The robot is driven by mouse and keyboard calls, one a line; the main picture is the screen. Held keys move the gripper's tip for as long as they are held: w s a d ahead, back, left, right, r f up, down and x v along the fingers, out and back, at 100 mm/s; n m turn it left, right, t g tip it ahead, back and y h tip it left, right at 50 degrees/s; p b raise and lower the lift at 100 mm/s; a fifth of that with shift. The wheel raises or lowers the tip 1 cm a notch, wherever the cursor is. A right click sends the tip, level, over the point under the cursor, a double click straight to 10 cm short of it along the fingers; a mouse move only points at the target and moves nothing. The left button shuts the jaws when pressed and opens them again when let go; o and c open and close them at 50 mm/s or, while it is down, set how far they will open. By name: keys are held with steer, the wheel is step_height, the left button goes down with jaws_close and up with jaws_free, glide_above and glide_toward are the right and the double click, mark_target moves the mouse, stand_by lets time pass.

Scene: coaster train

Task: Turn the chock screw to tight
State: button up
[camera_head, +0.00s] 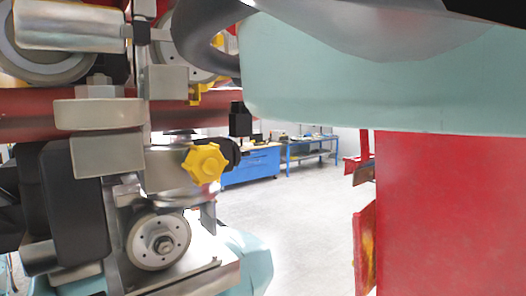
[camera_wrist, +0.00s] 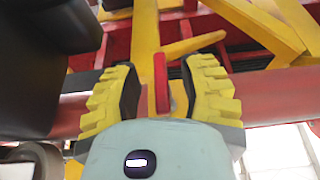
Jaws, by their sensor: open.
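A yellow star-shaped knob (camera_head: 204,163) stands out from a grey metal block in the head view, above a small wheel; it looks like the chock screw's handle. I cannot tell from its look how tight it is. In the wrist view my gripper (camera_wrist: 160,88) is open, with a yellow ridged finger on each side. A narrow upright red piece (camera_wrist: 161,83) shows between the fingers; I cannot tell whether it touches them. The star knob cannot be made out in the wrist view, and the fingers cannot be made out in the head view.
Metal wheels (camera_head: 158,241) and brackets of the coaster train fill the left of the head view, by a red rail (camera_head: 40,115). A red panel (camera_head: 450,215) stands at right. Blue workbenches (camera_head: 252,166) are far back across open grey floor (camera_head: 285,225). Yellow beams (camera_wrist: 145,35) cross the wrist view.

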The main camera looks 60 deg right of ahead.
jaws_close()
